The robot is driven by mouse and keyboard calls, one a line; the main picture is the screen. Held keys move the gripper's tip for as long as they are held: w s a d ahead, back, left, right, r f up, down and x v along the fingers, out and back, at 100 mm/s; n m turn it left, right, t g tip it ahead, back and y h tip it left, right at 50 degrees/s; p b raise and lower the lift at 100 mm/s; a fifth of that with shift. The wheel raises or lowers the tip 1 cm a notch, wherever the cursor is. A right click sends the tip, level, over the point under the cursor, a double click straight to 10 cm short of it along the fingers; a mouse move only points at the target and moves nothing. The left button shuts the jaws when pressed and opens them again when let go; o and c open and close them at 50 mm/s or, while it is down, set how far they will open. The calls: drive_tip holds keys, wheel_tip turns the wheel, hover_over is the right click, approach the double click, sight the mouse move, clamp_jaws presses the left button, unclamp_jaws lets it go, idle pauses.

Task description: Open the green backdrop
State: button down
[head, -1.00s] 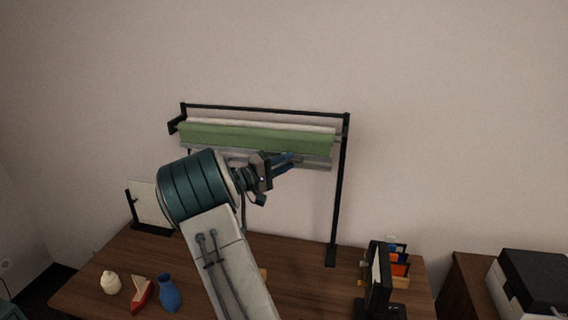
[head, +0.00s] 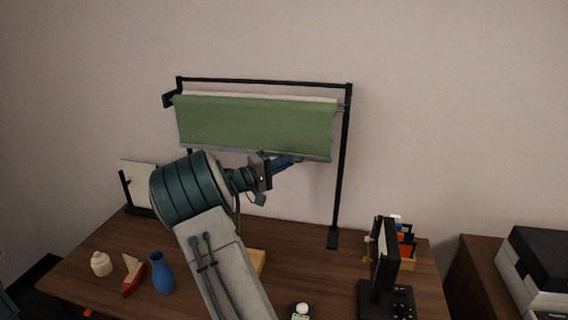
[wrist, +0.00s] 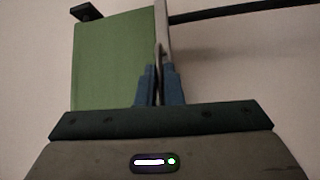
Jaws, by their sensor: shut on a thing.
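The green backdrop (head: 255,124) hangs from a roller on a black stand (head: 344,170) and is partly unrolled. A grey bar (head: 312,157) runs along its lower edge. My gripper (head: 292,159) is at the bar, right of its middle. In the wrist view the green sheet (wrist: 112,62) fills the left side, and the grey bar (wrist: 161,25) runs between the blue fingers of my gripper (wrist: 160,82), which are shut on it. My wrist hides part of the bar in the head view.
The wooden desk (head: 310,265) holds a white jar (head: 101,263), a toy boat (head: 133,275) and a blue vase (head: 162,273) at left. A black monitor-like object (head: 384,265) and an organizer (head: 405,245) stand at right. A printer (head: 535,270) is far right.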

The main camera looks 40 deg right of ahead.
wheel_tip(320, 180, down, 23)
drive_tip(key=b, duration=1.7)
drive_tip(key=shift+r+b, duration=0.2)
drive_tip(key=shift+b, duration=0.15)
drive_tip(key=c, duration=1.6)
unclamp_jaws()
drive_tip(key=shift+o, duration=0.2)
drive_tip(key=a, duration=0.4)
drive_tip(key=a+f, duration=0.1)
drive_tip(key=a, duration=0.4)
drive_tip(key=w+a+p, duration=0.1)
drive_tip(key=a, duration=0.3)
drive_tip(key=shift+w+a+f, duration=0.1)
drive_tip(key=shift+a+f, duration=0.2)
drive_tip(key=shift+a, duration=0.1)
